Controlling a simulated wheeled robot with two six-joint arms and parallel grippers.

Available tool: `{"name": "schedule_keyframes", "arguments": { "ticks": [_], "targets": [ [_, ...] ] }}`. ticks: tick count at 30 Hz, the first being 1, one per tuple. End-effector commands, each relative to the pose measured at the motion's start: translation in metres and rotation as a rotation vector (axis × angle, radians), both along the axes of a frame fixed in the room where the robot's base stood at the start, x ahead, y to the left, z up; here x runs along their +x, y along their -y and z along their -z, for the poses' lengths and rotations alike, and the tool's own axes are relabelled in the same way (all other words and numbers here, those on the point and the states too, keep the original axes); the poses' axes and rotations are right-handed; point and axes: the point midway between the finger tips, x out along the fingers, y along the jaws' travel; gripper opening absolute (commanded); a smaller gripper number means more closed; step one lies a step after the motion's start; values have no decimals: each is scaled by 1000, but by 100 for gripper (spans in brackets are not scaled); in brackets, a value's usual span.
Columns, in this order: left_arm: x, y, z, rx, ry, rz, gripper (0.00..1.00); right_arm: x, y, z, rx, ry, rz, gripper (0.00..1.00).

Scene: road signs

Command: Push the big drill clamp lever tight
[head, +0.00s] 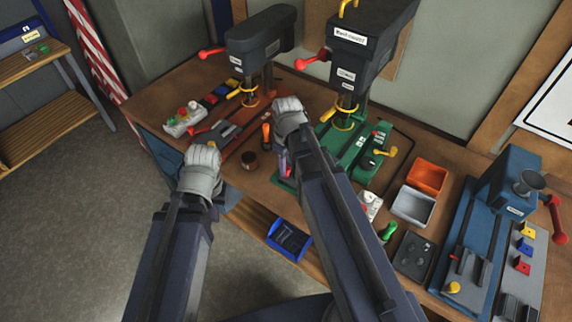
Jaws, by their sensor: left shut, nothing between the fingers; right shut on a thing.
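The big drill (366,45) is the larger dark drill press on a green base (345,150), right of a smaller drill. A yellow-ended lever (385,152) sits on a dark block at the right of the green base; I cannot tell for sure if this is the clamp lever. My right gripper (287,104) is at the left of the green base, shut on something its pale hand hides. A small purple piece (284,165) shows just below it, partly covered by my arm. My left gripper (202,154) is shut and empty at the bench's front edge.
The smaller drill (259,35) stands at the left back. Orange (427,176) and grey (413,206) bins and a blue machine (510,183) are at the right.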

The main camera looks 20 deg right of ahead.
Motion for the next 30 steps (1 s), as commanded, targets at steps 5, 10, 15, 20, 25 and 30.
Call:
{"name": "schedule_keyframes", "arguments": {
  "ticks": [5,10,15,20,25,30],
  "targets": [
    [0,0,0,0,0,0,0,0,0,0,-1,0,0,0],
    [0,0,0,0,0,0,0,0,1,0,-1,0,0,42],
    [0,0,0,0,0,0,0,0,0,0,-1,-1,1,61],
    [0,0,0,0,0,0,0,0,0,0,-1,-1,1,62],
    [0,0,-2,0,0,0,0,0,0,-2,-1,-1,1,62],
    [0,0,-12,0,0,0,0,0,0,-12,-1,-1,1,62]
  ]
}}
